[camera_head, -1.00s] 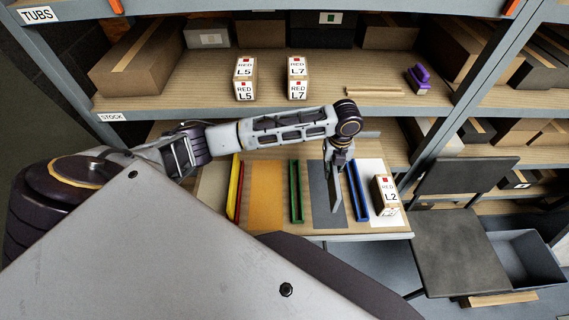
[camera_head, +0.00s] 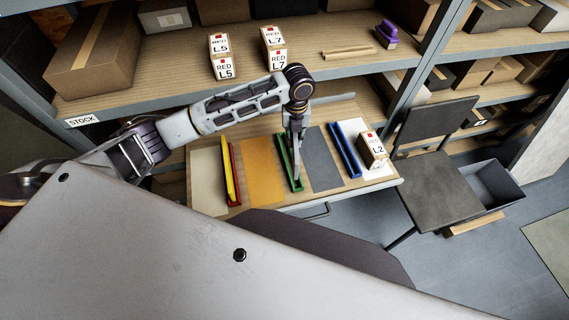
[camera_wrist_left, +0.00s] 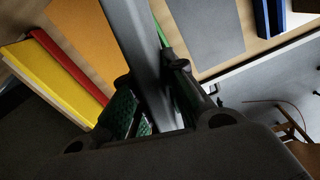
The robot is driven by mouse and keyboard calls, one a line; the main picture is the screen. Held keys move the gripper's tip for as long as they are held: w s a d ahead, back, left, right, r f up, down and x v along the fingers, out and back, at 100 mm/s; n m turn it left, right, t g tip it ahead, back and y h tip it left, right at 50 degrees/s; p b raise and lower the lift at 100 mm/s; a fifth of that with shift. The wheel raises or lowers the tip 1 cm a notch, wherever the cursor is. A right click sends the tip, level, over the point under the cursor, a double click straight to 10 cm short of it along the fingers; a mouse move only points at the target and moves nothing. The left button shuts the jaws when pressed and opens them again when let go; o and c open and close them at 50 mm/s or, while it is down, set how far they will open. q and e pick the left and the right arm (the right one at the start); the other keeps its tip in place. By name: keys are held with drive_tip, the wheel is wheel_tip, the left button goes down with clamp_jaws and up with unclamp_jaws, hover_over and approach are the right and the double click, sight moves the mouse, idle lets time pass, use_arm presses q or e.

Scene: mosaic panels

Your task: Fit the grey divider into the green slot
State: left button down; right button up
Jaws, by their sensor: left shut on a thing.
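My left gripper (camera_head: 296,148) is shut on the grey divider (camera_wrist_left: 140,45), which runs up and away from the fingers in the left wrist view. In the head view the gripper is over the green slot (camera_head: 283,155), a narrow strip between the orange and dark grey panels. In the wrist view a thin line of the green slot (camera_wrist_left: 161,36) shows along the divider's right side. The divider hides much of the slot, so I cannot tell whether its lower edge is inside. My right gripper is not in view.
Left of the orange panel (camera_head: 262,168) are a red slot (camera_head: 236,180) and a yellow divider (camera_head: 228,165). Right of the dark grey panel (camera_head: 323,160) stand blue pieces (camera_head: 345,150) and an L2 box (camera_head: 372,150). The stock shelf (camera_head: 170,75) is behind.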

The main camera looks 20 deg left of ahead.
use_arm(q)
drive_tip(key=shift+s+a+m, duration=0.15)
drive_tip(key=shift+a+m, duration=0.15)
drive_tip(key=shift+m, duration=0.5)
drive_tip(key=shift+f, duration=3.15)
drive_tip(key=shift+f+p, duration=0.3)
drive_tip(key=shift+f, duration=1.6)
drive_tip(key=shift+f, duration=0.4)
